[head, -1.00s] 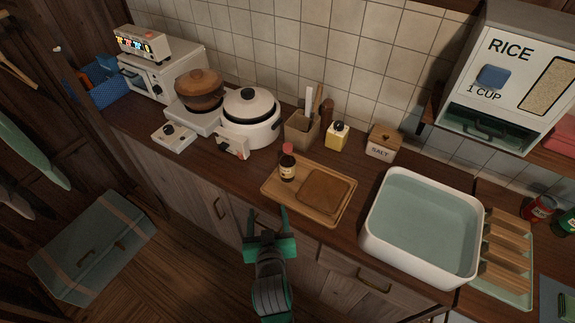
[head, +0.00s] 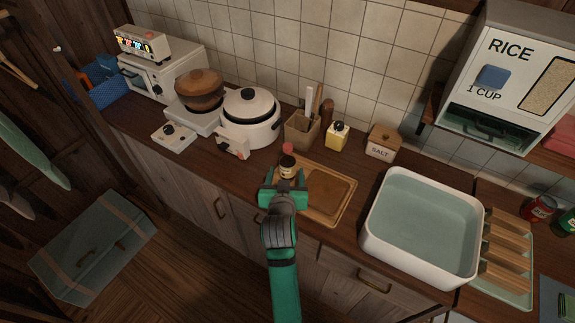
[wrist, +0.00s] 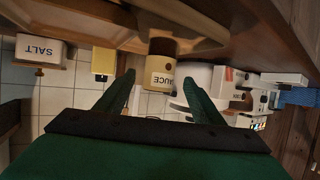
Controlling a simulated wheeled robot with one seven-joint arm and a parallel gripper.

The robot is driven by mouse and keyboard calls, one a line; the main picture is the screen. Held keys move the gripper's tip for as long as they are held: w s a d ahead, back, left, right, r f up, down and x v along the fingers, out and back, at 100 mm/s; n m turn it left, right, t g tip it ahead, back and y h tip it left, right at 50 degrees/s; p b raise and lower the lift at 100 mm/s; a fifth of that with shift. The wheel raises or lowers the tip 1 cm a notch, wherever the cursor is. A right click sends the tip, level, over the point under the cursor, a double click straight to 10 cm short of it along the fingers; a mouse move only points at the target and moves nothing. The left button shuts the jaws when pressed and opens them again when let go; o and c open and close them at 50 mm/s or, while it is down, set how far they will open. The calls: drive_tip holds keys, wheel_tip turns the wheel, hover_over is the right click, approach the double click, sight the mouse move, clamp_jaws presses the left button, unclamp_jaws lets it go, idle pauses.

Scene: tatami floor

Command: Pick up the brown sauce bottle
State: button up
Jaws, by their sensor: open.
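The brown sauce bottle (head: 287,164), with a red cap and a pale label, stands upright on the wooden tray (head: 345,210) on the counter. My gripper (head: 284,185) is at the tray's near left edge, just in front of the bottle, and covers its lower part in the head view. In the wrist view, which is upside down, the bottle (wrist: 161,68) shows its "SAUCE" label ahead, between the lines of the two fingers. The fingers (wrist: 160,88) are apart with nothing held between them. I cannot tell whether they reach around the bottle.
A white rice cooker (head: 250,118), a utensil holder (head: 302,130), a yellow bottle (head: 336,136) and a salt box (head: 382,144) stand behind. A white basin (head: 425,225) is to the right.

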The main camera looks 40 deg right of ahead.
sight(287, 170)
drive_tip(key=x, duration=0.5)
drive_tip(key=shift+r, duration=0.1)
drive_tip(key=shift+c, duration=0.2)
drive_tip(key=c, duration=1.3)
drive_tip(key=shift+r, duration=0.15)
drive_tip(key=shift+c, duration=0.2)
